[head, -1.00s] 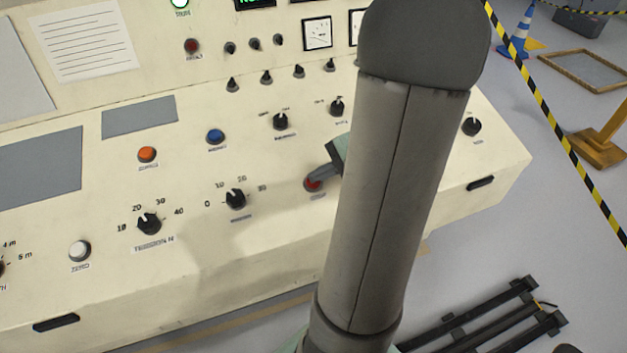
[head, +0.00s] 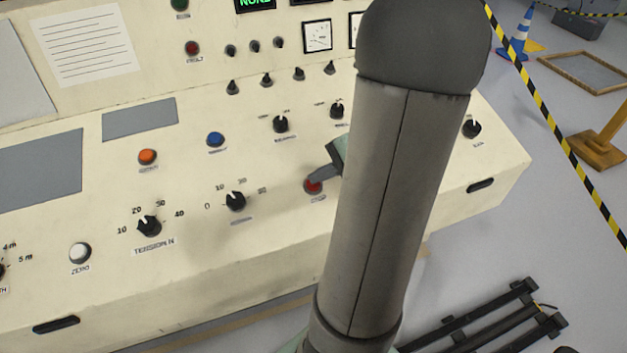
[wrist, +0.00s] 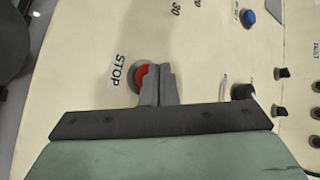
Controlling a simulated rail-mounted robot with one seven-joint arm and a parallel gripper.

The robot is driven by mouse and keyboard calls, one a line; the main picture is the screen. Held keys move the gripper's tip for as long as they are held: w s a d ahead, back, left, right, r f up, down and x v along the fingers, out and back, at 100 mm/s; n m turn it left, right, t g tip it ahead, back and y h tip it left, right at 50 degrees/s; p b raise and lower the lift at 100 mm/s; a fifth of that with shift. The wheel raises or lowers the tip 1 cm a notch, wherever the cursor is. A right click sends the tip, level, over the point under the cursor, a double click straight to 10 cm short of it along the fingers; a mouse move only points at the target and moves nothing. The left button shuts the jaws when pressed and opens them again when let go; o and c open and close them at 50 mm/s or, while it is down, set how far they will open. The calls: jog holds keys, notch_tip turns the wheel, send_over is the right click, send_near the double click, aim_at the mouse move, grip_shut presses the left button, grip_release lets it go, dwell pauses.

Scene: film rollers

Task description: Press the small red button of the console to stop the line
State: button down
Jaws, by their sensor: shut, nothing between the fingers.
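The small red button (head: 312,188) sits near the front edge of the cream console (head: 285,235). In the wrist view the red button (wrist: 139,77) has a STOP label beside it. My gripper (head: 322,177) is shut and empty, with its fingertips at the button, covering part of it. In the wrist view the closed fingers (wrist: 155,88) overlap the button's right side. They look in contact, but I cannot tell how far the button is pressed. My arm hides part of the console.
Orange (head: 148,157), blue (head: 216,139) and white (head: 80,252) buttons and several black knobs are around the red one. A green lamp (head: 180,4) at the top is dark. Striped tape (head: 545,110) and a dark frame (head: 490,325) are at the right.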

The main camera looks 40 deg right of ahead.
jog(key=shift+r, duration=0.3)
jog(key=r+p, duration=0.1)
jog(key=r, duration=0.1)
jog(key=s+r+p, duration=0.1)
jog(key=r+p, duration=0.1)
jog(key=r, duration=0.1)
jog(key=shift+s+a, duration=0.1)
jog(key=shift+a, duration=0.1)
jog(key=shift+a, duration=0.1)
dwell(0.8)
jog(key=s+a+n+g+h, duration=0.3)
jog(key=a+n, duration=0.5)
jog(key=a, duration=0.3)
jog(key=s+a+r+n+g+h, duration=0.1)
jog(key=s+a+n+g+h, duration=0.2)
jog(key=a+n, duration=0.5)
jog(key=a+g, duration=0.1)
jog(key=a, duration=0.2)
jog(key=shift+s+h, duration=0.3)
jog(key=shift+a, duration=0.1)
